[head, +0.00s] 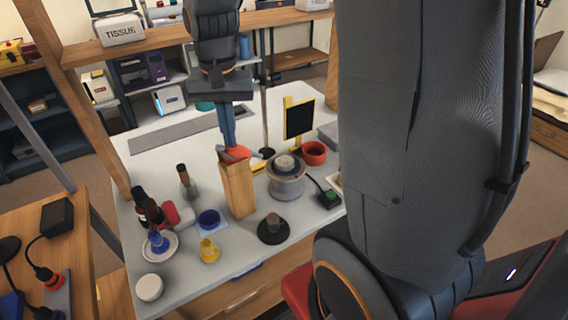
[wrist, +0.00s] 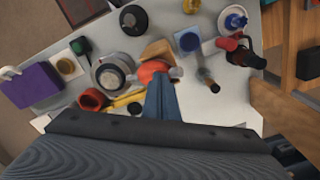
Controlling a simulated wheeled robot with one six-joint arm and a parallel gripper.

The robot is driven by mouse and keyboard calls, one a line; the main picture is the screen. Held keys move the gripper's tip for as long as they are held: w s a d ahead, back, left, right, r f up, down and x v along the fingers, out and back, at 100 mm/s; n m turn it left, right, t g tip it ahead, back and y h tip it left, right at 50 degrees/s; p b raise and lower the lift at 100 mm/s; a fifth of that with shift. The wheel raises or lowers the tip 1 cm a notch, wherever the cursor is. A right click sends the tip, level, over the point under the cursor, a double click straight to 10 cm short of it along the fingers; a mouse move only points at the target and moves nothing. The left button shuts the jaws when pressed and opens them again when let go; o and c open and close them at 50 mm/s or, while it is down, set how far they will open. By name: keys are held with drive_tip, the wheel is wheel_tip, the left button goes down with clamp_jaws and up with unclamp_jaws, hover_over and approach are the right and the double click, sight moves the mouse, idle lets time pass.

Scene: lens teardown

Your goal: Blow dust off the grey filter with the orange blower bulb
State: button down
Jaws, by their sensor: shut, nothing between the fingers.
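The orange blower bulb (head: 236,154) sits at the top of an upright wooden block (head: 237,188) on the pale table; it also shows in the wrist view (wrist: 153,69). My gripper (head: 230,146) points down at the bulb with its blue fingers shut and nothing between them. Its tips are at the bulb; I cannot tell whether they touch it. A dark square panel in a yellow frame (head: 299,119) stands upright to the right of the block. It may be the grey filter, but it looks nearly black. I cannot make out dust.
A grey round device (head: 285,178) and a red-orange cup (head: 314,153) stand right of the block. A blue cup (head: 209,218), a yellow piece (head: 209,250) and a black knob-shaped part (head: 273,228) stand in front. Dark bottles (head: 148,208) are at left. The back left is mostly clear.

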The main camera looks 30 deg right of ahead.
idle(0.3)
drive_tip(key=shift+r+p, duration=1.5)
drive_tip(key=shift+p, duration=0.2)
drive_tip(key=shift+f, duration=0.2)
drive_tip(key=shift+f+b, duration=0.65)
drive_tip(key=shift+f, duration=0.8)
drive_tip(key=shift+r, duration=0.1)
drive_tip(key=shift+r+p, duration=1.45)
drive_tip(key=shift+p, duration=0.15)
